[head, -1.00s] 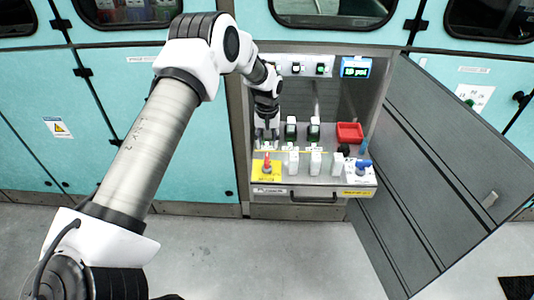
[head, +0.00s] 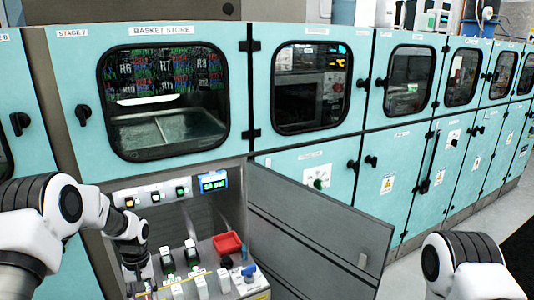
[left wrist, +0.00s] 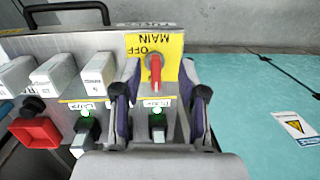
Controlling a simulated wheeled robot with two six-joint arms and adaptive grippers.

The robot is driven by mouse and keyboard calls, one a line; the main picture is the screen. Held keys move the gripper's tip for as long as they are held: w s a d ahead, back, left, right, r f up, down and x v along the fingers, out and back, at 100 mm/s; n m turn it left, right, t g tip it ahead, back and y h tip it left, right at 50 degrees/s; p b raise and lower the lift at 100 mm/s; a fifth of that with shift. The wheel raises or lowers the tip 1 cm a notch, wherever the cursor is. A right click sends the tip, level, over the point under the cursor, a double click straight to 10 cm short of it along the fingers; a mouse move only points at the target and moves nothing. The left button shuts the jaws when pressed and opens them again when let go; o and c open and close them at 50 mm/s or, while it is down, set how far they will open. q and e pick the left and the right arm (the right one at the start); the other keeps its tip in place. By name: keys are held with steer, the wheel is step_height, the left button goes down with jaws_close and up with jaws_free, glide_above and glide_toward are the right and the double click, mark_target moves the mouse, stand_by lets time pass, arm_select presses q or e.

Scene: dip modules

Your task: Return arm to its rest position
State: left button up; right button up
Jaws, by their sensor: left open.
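My left arm comes in from the left in the head view, and its gripper (head: 138,277) is low inside the open cabinet bay, at the left of the row of modules. In the left wrist view the left gripper (left wrist: 161,98) is open, its two dark fingers apart. A module with a green light (left wrist: 157,120) shows between the fingers; I cannot tell whether they touch it. A red switch (left wrist: 155,72) on a yellow MAIN OFF plate lies beyond. Part of my right arm (head: 468,268) shows at the lower right; its gripper is out of view.
Teal cabinets (head: 395,150) line the wall.

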arm_select(q)
steer(key=s+d+f+m+g, duration=0.1)
steer(key=s+d+f+g, duration=0.1)
steer(key=s+d+f, duration=0.5)
steer(key=s+d+f+m+g, duration=0.1)
steer(key=s+f, duration=0.5)
steer(key=s, duration=0.6)
steer(key=s+d+m+t, duration=0.1)
steer(key=s+d+t, duration=0.1)
steer(key=s, duration=0.5)
steer(key=s+d+m+t, duration=0.2)
steer(key=s, duration=0.5)
steer(key=shift+s+d+f+m, duration=0.15)
steer(key=shift+s+d+m, duration=0.15)
steer(key=shift+s, duration=0.1)
